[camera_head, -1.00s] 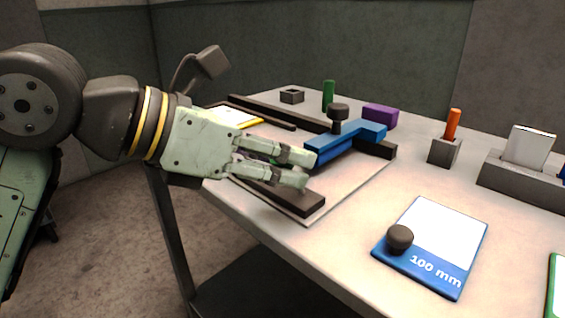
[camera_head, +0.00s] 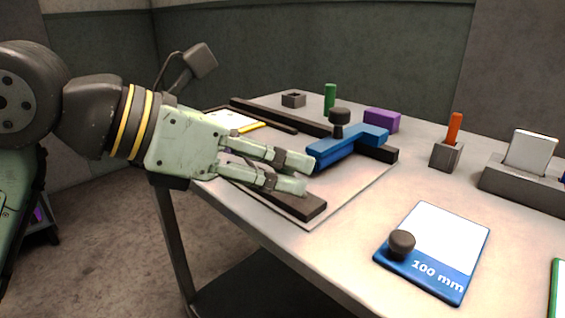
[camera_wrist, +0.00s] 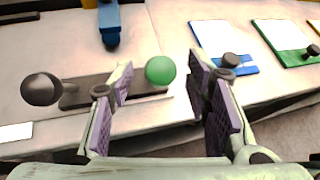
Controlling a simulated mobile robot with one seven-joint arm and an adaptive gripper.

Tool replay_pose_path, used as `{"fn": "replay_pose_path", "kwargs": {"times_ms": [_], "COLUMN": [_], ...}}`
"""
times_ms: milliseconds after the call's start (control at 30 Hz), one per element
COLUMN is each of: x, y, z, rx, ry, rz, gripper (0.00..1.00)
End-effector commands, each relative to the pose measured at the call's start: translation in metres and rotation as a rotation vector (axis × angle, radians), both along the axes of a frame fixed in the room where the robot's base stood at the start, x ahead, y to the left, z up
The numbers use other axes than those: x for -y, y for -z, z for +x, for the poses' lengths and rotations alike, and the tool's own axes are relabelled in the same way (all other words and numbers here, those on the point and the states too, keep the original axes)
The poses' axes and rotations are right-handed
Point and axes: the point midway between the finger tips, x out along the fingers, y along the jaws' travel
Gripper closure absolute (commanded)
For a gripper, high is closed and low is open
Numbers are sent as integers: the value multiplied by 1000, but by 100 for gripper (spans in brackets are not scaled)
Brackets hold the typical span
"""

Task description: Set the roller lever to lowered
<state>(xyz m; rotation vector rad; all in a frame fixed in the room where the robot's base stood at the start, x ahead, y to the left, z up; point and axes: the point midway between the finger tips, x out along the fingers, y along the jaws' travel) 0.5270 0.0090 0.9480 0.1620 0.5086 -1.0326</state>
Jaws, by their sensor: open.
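In the wrist view a green ball (camera_wrist: 160,71) sits over the right part of a dark bar (camera_wrist: 136,92), and a black knob (camera_wrist: 41,89) on a short stem is at the bar's left end. I cannot tell which of these is the roller lever. My gripper (camera_head: 305,174) is open above the near dark bar (camera_head: 300,203). In the wrist view the green ball shows between my fingers, beyond their tips; I see no contact. The head view hides the ball and this knob behind my fingers. A blue bar (camera_head: 347,146) lies just past my fingertips.
A black knob on a post (camera_head: 339,117) rises beside the blue bar. A green peg (camera_head: 330,98), a purple block (camera_head: 381,120) and an orange peg (camera_head: 454,127) stand farther back.

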Motion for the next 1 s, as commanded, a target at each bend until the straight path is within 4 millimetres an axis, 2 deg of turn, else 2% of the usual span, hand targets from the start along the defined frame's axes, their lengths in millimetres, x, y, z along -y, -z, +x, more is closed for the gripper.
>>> {"fn": "replay_pose_path", "kwargs": {"times_ms": [300, 500, 667, 1000], "x": [-53, -75, -82, -79], "y": [-33, -46, -50, -54], "z": [-27, -39, -43, -44], "rx": [1, 1, 1, 12], "ry": [-2, -2, 0, 12], "rz": [-4, -2, -1, -19], "gripper": [56, 56, 56, 56]}}
